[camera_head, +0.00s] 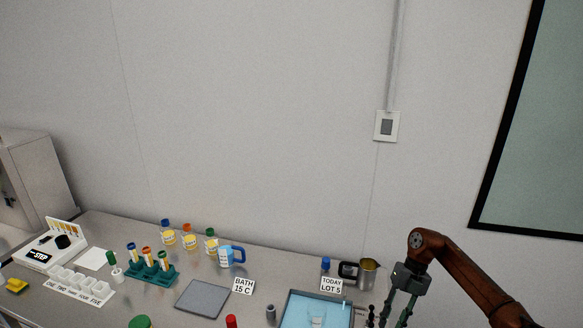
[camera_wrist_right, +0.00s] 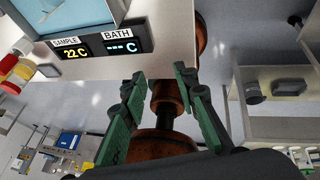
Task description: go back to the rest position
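My right gripper (camera_head: 396,308) hangs fingers-down at the lower right in the head view, by the right end of the blue water bath (camera_head: 302,311). It also shows in the right wrist view (camera_wrist_right: 157,82), where its two green fingers stand apart with nothing held between them. Behind the fingers are brown-orange links of my own body. My left gripper is not in the head view.
A metal jug (camera_head: 367,272) stands close behind the right gripper. The bench also bears a grey plate (camera_head: 202,298), a tube rack (camera_head: 153,274), bottles and a blue-handled beaker (camera_head: 231,256). Two displays (camera_wrist_right: 121,46) on the bath's front read "22 C" and dashes.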

